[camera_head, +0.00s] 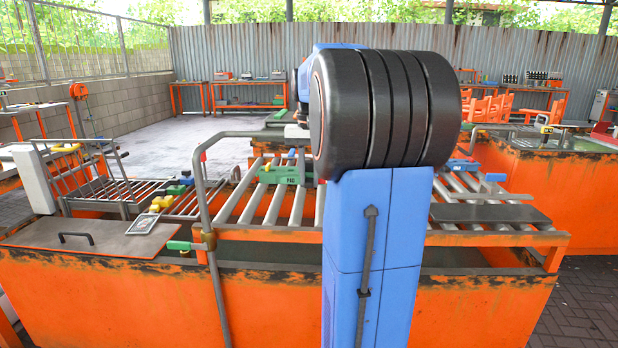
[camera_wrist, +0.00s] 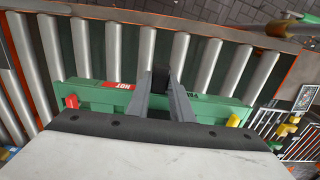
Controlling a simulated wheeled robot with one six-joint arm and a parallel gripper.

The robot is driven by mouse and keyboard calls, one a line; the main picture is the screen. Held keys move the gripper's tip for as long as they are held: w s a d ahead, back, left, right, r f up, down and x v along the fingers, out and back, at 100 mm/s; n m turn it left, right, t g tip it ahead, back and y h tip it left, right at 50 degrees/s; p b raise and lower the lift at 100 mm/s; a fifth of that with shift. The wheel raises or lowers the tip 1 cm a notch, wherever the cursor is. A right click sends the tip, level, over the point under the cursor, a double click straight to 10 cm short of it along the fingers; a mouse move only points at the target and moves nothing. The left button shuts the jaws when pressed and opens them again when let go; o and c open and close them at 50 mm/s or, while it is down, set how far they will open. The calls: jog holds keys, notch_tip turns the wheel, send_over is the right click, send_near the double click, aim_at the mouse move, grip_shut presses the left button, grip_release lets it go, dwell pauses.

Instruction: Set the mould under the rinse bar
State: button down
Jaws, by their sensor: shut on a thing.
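The mould is a long green block (camera_wrist: 105,97) with a red HOT label, a red tab and a yellow tab, lying across the grey rollers. In the head view its left part (camera_head: 285,176), marked PA2, shows on the rollers; my arm hides the rest. My gripper (camera_wrist: 160,85) is shut on a dark upright grip at the mould's middle. The rinse bar appears to be the bent grey pipe (camera_head: 203,190) rising at the tank front and running back over the rollers, left of the mould. Part of a pipe shows at the wrist view's upper right (camera_wrist: 280,29).
The roller deck (camera_head: 247,204) sits over an orange tank (camera_head: 130,300). A flat lid (camera_head: 95,238) with a handle is at the left, near a wire rack (camera_head: 120,190). A dark plate (camera_head: 490,214) lies on the rollers at right. Bare rollers flank the mould.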

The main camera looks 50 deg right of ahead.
dwell(0.3)
send_over(309, 212)
jog(key=shift+w+d+f, duration=0.1)
jog(key=shift+f, duration=3.2)
jog(key=shift+f, duration=0.6)
jog(key=c, duration=1.1)
grip_release()
jog(key=shift+r, duration=3.5)
